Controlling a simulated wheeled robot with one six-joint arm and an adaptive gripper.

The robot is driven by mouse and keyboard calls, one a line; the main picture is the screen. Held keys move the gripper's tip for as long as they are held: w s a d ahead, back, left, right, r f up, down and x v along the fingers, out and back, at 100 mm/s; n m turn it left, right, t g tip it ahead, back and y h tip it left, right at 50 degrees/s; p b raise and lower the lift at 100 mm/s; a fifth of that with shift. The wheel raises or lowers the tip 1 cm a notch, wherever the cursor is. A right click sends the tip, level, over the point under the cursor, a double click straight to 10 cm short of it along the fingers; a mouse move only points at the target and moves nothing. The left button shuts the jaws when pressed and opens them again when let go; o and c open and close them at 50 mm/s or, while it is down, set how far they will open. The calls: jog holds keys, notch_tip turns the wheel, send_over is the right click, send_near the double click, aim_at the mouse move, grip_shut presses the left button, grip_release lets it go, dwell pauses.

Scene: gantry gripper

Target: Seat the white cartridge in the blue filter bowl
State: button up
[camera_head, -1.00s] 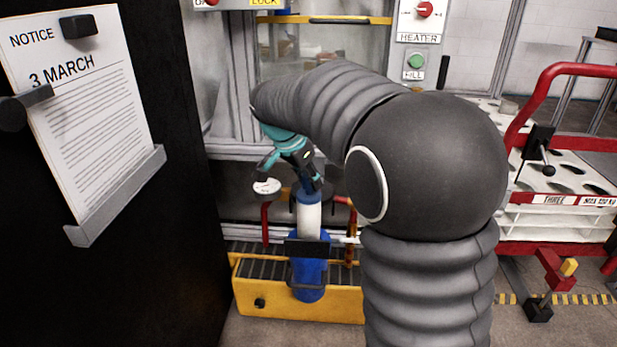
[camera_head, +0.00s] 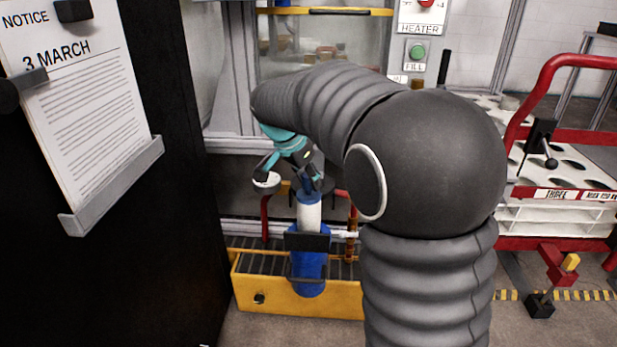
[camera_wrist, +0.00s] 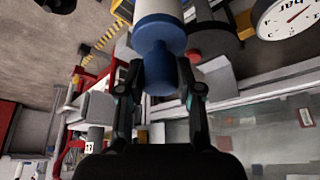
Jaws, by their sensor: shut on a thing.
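The white cartridge (camera_head: 309,217) has a blue cap (camera_head: 310,197) at its top. My gripper (camera_head: 313,184) is shut on that cap from above; in the wrist view my gripper (camera_wrist: 160,88) has a finger on each side of the blue cap (camera_wrist: 158,62), with the white body (camera_wrist: 157,10) beyond. The cartridge looks upright. Its lower end is hidden by the rim of the blue filter bowl (camera_head: 308,276), so I cannot tell how deep it sits. The bowl stands upright behind a dark bracket (camera_head: 307,242).
A yellow tray with a dark grate (camera_head: 290,298) lies under the bowl. A round gauge (camera_head: 267,182) and red pipe (camera_head: 265,220) stand left of the cartridge. A black panel with a notice (camera_head: 85,110) fills the left. A red-railed cart (camera_head: 560,195) stands at right.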

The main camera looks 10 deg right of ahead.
aim_at(300, 208)
jog(key=shift+f+b, duration=3.15)
jog(key=shift+f, duration=3.8)
jog(key=o, duration=1.1)
jog(key=shift+o, duration=0.2)
jog(key=v, duration=1.2)
